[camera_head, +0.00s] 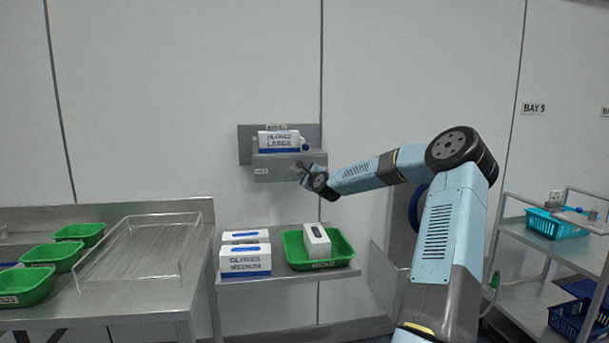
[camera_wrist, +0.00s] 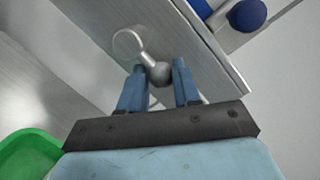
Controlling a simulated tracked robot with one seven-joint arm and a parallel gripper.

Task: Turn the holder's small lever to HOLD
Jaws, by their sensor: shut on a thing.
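The holder (camera_head: 288,172) is a grey metal bracket on the wall with a box of large gloves (camera_head: 280,140) in it. My gripper (camera_head: 303,170) is at the right end of the holder's front. In the wrist view my gripper (camera_wrist: 159,70) is shut on the small lever (camera_wrist: 148,58), its round grey end between the blue fingers. The lever's round pivot (camera_wrist: 128,42) sits on the holder's face (camera_wrist: 200,40). A blue knob (camera_wrist: 247,15) is on the holder's right side, apart from my fingers. The HOLD marking cannot be read.
A shelf (camera_head: 285,279) below bears glove boxes (camera_head: 245,262) and a green tray (camera_head: 345,260) with a white box (camera_head: 317,240). Green trays (camera_head: 52,252) and a clear rack (camera_head: 150,250) stand at left. A cart (camera_head: 525,258) with blue baskets is at right.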

